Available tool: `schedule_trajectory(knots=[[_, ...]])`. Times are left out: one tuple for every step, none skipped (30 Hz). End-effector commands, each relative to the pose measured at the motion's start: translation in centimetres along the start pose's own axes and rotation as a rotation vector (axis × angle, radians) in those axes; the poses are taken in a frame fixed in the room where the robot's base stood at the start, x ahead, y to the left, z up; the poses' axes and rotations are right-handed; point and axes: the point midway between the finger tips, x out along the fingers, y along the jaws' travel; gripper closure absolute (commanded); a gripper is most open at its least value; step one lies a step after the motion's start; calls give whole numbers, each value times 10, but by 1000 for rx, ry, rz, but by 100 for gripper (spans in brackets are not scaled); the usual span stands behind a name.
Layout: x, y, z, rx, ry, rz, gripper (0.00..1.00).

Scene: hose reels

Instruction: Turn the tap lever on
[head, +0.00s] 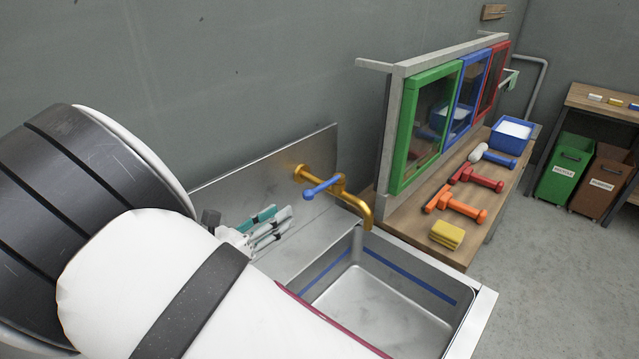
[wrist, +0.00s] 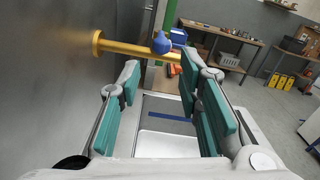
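The brass tap (head: 357,205) comes out of the steel back panel, and its spout hangs over the sink basin. Its blue lever (head: 322,187) sticks out from the tap body toward my side. In the wrist view the lever (wrist: 162,43) shows as a rounded blue end in front of the brass pipe (wrist: 125,48). My gripper (head: 278,222) is to the left of the lever in the head view, apart from it. In the wrist view my gripper (wrist: 160,76) has its teal pads wide apart with nothing between them. The lever shows beyond the gap between the fingertips.
The steel sink (head: 483,318) lies below and right of the gripper. A panel with green (head: 407,140), blue and red frames stands behind a wooden bench holding hose nozzles, a yellow sponge (head: 447,235) and a blue bin (head: 511,137). Space above the sink is free.

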Motion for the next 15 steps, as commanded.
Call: schedule_trajectory(knots=[[7,-2,1,0,0,-5,68],[10,-2,1,0,0,-5,68],[16,-2,1,0,0,-5,68],[22,-2,1,-1,1,-5,68],[27,-3,1,0,2,-7,68],[35,-3,1,1,2,-7,68],[41,-3,1,1,2,-6,68],[47,-3,1,1,2,-8,68],[55,-3,1,1,3,-7,68],[61,-3,1,1,2,-6,68],[67,-3,1,1,2,-7,68],[75,-3,0,1,3,-7,68],[81,-3,1,0,2,-7,68],[86,-3,1,1,2,-7,68],[94,-3,0,1,4,-7,68]])
